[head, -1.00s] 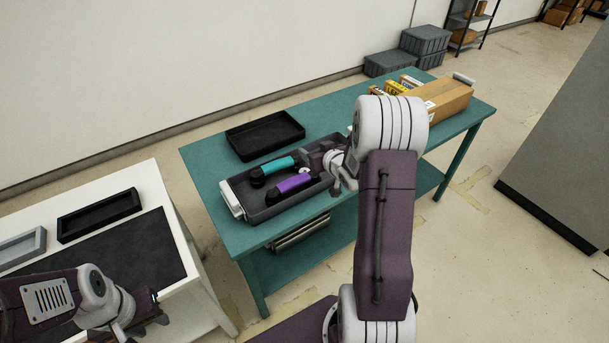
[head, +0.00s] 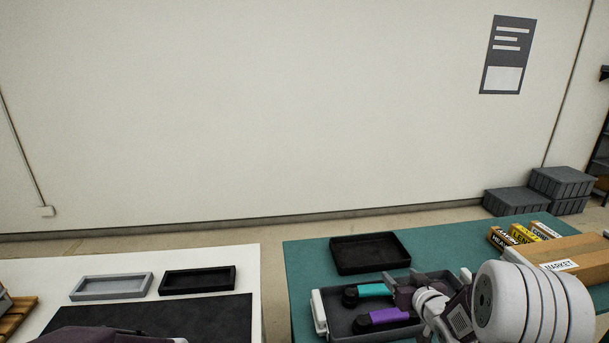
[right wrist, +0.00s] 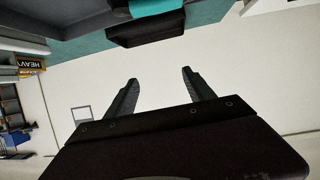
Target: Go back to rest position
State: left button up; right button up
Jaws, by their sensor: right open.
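My right gripper (head: 400,292) is at the right end of the grey tray (head: 337,318) in the head view, partly hidden by its own wrist. In the right wrist view its two dark fingers (right wrist: 158,80) stand apart with nothing between them. A teal-gripped handset (head: 374,290) and a purple-gripped handset (head: 388,315) lie in the tray, both with black ends. A teal piece (right wrist: 155,7) also shows at the top of the right wrist view. Part of my left arm shows at the bottom left; its gripper is not in view.
A black tray (head: 370,253) lies on the teal table (head: 305,262) behind the grey tray. A cardboard box (head: 585,258) and small yellow boxes (head: 523,234) stand at the right. The white table (head: 215,264) holds a grey tray (head: 110,287), a black tray (head: 197,281) and a dark mat.

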jog(key=s+a+r+n+g+y, duration=0.1)
jog(key=s+a, duration=0.2)
jog(key=a, duration=0.7)
jog(key=s+a+f+g, duration=0.1)
jog(key=s+f+g, duration=0.4)
jog(key=s, duration=0.6)
jog(key=s+a+f+m+g, duration=0.1)
jog(key=s+f+g, duration=0.4)
jog(key=s, duration=0.6)
jog(key=shift+s+a+m+g+h, duration=0.3)
jog(key=shift+s+a+g+h, duration=0.1)
jog(key=shift+g, duration=0.2)
